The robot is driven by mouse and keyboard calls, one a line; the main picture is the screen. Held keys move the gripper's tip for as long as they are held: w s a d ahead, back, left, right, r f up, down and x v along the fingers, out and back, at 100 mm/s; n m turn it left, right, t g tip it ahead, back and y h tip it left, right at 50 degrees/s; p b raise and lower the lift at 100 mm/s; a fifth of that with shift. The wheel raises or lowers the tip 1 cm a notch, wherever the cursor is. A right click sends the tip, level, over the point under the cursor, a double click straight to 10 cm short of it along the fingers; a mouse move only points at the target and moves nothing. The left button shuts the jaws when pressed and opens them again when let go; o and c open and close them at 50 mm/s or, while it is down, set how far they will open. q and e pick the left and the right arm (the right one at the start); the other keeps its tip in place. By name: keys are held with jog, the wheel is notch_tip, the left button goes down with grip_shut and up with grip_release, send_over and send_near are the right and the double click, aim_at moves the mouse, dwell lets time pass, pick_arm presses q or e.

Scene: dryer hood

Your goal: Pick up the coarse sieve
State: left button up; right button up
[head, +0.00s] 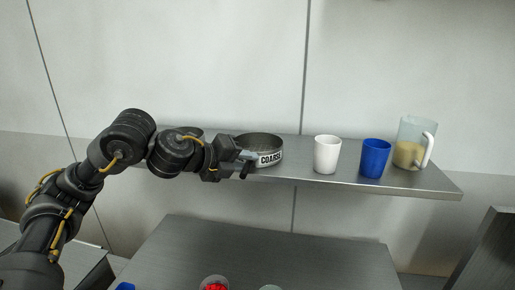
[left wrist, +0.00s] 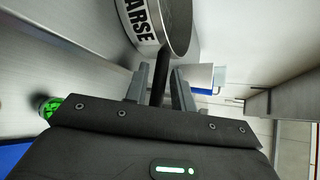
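The coarse sieve (head: 268,157) is a round metal pan with a white "COARSE" label, standing on the wall shelf (head: 410,182). Its rim and label also show at the top of the left wrist view (left wrist: 172,22). My left gripper (head: 243,163) is at the front left of the sieve, by its dark handle. In the left wrist view the handle (left wrist: 161,72) runs between the two fingers of the left gripper (left wrist: 160,85). The fingers stand apart on either side of it, with a small gap visible. My right gripper is not in view.
To the right on the shelf stand a white cup (head: 327,155), a blue cup (head: 374,158) and a clear jug (head: 410,145). A lower metal table (head: 260,250) holds a red-filled container (head: 215,284).

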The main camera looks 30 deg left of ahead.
pick_arm(q)
grip_shut()
jog(key=shift+r, duration=0.1)
jog(key=shift+r, duration=0.1)
